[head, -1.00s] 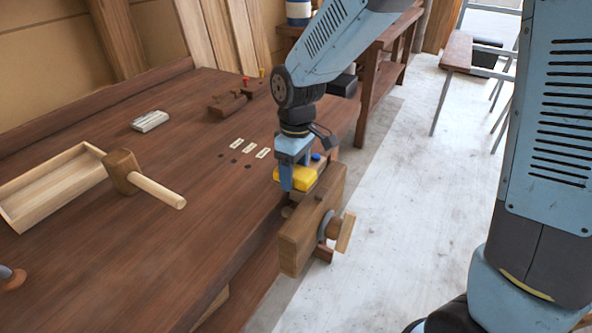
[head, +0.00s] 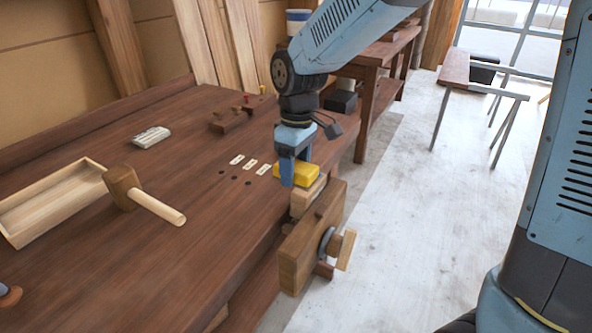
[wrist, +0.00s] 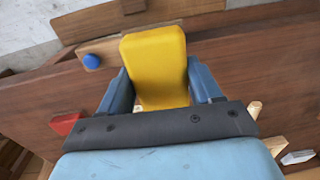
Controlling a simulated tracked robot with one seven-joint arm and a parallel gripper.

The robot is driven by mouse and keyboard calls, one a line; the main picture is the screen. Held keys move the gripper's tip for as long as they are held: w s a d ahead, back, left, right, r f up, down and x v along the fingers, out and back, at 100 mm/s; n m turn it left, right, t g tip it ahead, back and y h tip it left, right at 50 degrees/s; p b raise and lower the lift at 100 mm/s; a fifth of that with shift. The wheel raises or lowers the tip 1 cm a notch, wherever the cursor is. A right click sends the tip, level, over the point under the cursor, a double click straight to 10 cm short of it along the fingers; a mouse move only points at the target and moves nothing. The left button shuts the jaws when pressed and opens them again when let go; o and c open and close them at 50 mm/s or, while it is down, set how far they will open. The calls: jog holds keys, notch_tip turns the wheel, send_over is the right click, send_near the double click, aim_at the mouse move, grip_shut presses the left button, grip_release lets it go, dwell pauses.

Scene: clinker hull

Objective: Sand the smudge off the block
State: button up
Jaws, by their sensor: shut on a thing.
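A yellow sanding block (head: 296,175) is held between the fingers of my gripper (head: 294,168), which is shut on it; it fills the middle of the wrist view (wrist: 155,65). A pale wooden block (head: 306,197) sits in the bench vise (head: 311,237), partly covered by the sanding block above it. In the wrist view, the pale block (wrist: 112,47) shows a round blue smudge (wrist: 92,61) to the left of the sanding block. The smudge is hidden in the head view. I cannot tell whether the sanding block touches the pale block.
The brown bench (head: 130,255) holds a mallet (head: 125,188), an open wooden tray (head: 85,168), a pale stack (head: 150,137) and a wooden plane-like tool (head: 228,121). Labels (head: 251,164) lie near the gripper.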

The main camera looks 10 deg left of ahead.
jog(key=shift+w+r, duration=0.1)
jog(key=shift+r, duration=1.4)
jog(key=shift+d, duration=0.15)
